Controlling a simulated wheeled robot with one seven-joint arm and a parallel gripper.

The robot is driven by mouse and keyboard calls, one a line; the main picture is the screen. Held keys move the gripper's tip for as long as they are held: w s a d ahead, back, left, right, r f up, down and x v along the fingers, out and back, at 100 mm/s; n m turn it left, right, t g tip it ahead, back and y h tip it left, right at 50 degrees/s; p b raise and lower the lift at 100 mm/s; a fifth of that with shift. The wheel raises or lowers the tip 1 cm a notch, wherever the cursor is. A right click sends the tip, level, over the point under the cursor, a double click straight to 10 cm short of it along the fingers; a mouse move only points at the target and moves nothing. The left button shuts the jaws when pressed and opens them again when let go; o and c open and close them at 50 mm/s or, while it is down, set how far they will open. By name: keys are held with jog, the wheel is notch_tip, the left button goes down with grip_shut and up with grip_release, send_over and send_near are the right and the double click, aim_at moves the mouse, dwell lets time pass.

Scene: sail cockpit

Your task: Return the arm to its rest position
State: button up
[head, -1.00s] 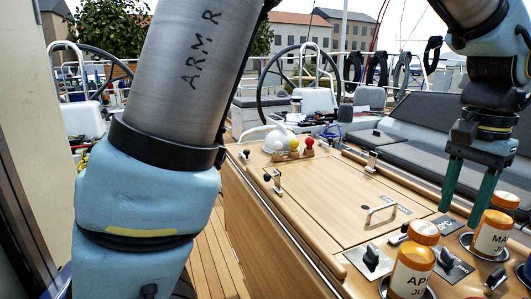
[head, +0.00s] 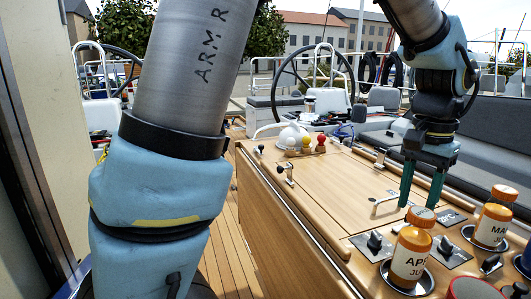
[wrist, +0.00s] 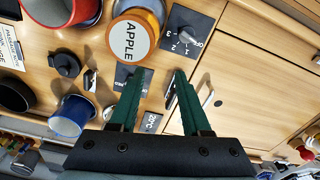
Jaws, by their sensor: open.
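My gripper (head: 419,203) is at the end of my raised arm, over the right part of the wooden cockpit table (head: 315,185). Its two green fingers point down, apart, with nothing between them. In the head view the fingertips appear just behind an orange-lidded jar labelled APPLE (head: 411,258); whether they touch it cannot be told there. In the wrist view the open fingers (wrist: 160,72) reach over the panel, and the jar's lid (wrist: 131,38) lies beyond the left fingertip.
A second orange-lidded jar (head: 493,220) stands in a holder at right. Black knobs on plates (head: 376,242) and a metal handle (head: 384,203) rise from the tabletop. A blue-rimmed cup (wrist: 72,116) is left of the fingers. A steering wheel (head: 275,75) stands behind; the table's middle is mostly clear.

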jog(key=w+a+n, duration=0.1)
jog(key=w+a, duration=0.1)
jog(key=a, duration=0.1)
jog(key=w+a+f, duration=0.1)
jog(key=w+a, duration=0.1)
jog(key=a, duration=0.1)
jog(key=w+a+f+n, duration=0.1)
jog(key=w+a, duration=0.1)
jog(key=shift+w+a+f+n, duration=0.25)
jog(key=shift+a+n, duration=0.05)
jog(key=shift+a, duration=0.1)
jog(key=w+a+n, duration=0.1)
jog(key=a, duration=0.2)
jog(key=w+a+f+n, duration=0.1)
jog(key=a, duration=0.2)
jog(key=w+a+f, duration=0.1)
jog(key=a, duration=0.2)
jog(key=shift+w+a+f+n, duration=0.2)
jog(key=shift+w+a+n, duration=0.05)
jog(key=shift+n, duration=0.15)
jog(key=s+a+f+n, duration=0.1)
jog(key=a+f+n, duration=0.1)
jog(key=a, duration=0.7)
jog(key=a+f+n+t, duration=0.1)
jog(key=a+f+n, duration=0.1)
jog(key=a, duration=0.6)
jog(key=shift+s+a+f+n, duration=0.15)
jog(key=shift+s+a+n, duration=0.25)
jog(key=shift+n, duration=0.2)
